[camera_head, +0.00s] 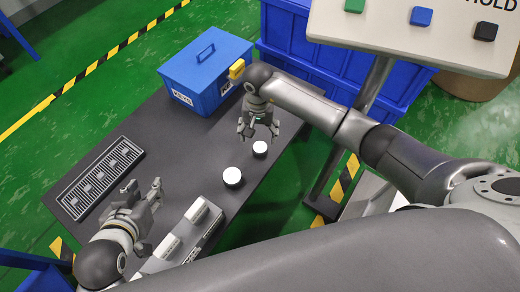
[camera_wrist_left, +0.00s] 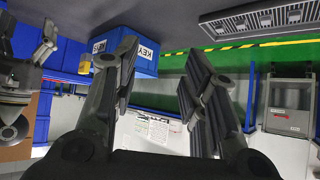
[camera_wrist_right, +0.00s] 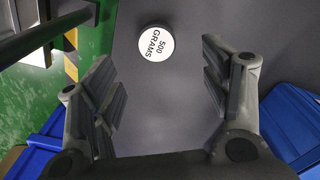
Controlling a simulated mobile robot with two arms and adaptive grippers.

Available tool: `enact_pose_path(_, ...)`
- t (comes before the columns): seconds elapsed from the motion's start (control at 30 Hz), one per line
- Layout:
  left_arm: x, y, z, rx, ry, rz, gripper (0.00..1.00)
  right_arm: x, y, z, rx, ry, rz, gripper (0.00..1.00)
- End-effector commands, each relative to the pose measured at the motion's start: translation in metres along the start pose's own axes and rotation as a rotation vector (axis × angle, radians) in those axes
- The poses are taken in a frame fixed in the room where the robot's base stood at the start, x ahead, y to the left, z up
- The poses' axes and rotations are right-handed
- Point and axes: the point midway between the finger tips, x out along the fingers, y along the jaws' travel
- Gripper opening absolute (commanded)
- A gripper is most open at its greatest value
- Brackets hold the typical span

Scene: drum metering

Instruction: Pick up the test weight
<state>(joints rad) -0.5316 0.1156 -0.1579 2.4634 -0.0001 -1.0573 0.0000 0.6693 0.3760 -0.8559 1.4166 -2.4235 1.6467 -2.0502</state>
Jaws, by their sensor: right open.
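A white disc-shaped test weight marked "500 GRAMS" (camera_wrist_right: 156,43) lies face up on the dark table in the right wrist view. In the head view two white-topped discs stand on the table: a smaller-looking one (camera_head: 260,148) and another (camera_head: 232,176) closer to me. Their print is unreadable there. My right gripper (camera_head: 259,132) is open and empty, pointing down just beyond the farther disc. In its wrist view the weight sits ahead of the gap between the fingers (camera_wrist_right: 157,75), apart from both. My left gripper (camera_head: 150,196) is open and empty over the table's left part.
A blue key box (camera_head: 206,72) stands at the table's far end. A slotted grey tray (camera_head: 100,176) lies at the left. A pale device (camera_head: 186,232) sits at the near edge. A button panel (camera_head: 420,28) on a post rises at right.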

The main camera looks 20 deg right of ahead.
Motion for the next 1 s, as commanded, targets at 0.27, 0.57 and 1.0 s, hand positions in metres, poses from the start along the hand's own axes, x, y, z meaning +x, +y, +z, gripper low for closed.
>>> enact_pose_path(0.27, 0.005, 0.007, -0.046, 0.002, 0.231, 0.014, 0.40, 0.016, -0.001, 0.001, 0.000, -0.002, -0.001, 0.71)
enact_pose_path(0.57, -0.004, 0.013, -0.092, 0.002, 0.473, 0.028, 0.40, 0.030, 0.000, 0.001, 0.000, -0.002, -0.002, 0.71)
enact_pose_path(1.0, -0.018, 0.017, -0.121, 0.000, 0.639, 0.039, 0.40, 0.040, 0.001, 0.001, 0.001, -0.002, -0.001, 0.71)
